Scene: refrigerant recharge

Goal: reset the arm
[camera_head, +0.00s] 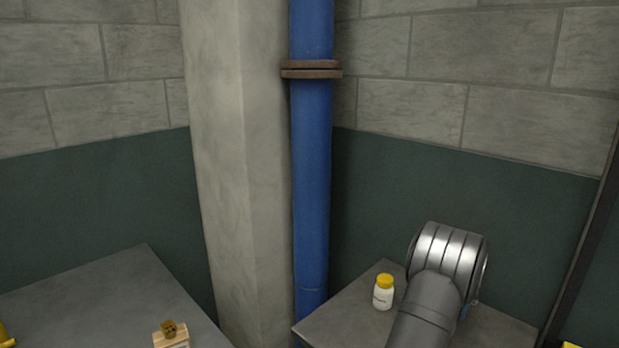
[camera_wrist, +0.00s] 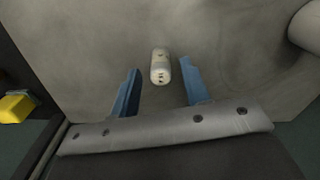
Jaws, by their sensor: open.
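My gripper (camera_wrist: 158,88) shows in the wrist view with its two blue fingers spread apart. A small cream-white rounded item (camera_wrist: 160,66) with dark marks lies beyond the gap between the fingertips, with clear space on both sides. Nothing is held. In the head view, my arm reaches in at the lower right, over the right grey table (camera_head: 345,312), and hides part of it. A white bottle with a yellow cap (camera_head: 383,292) stands upright on that table, left of my arm. I cannot tell whether it is the item in the wrist view.
A blue vertical pipe (camera_head: 312,150) with a brown flange and a concrete pillar (camera_head: 225,150) stand behind the tables. A left grey table (camera_head: 110,290) bears a small brown piece on a wooden block (camera_head: 171,340). A yellow object (camera_wrist: 16,107) is at the wrist view's left edge.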

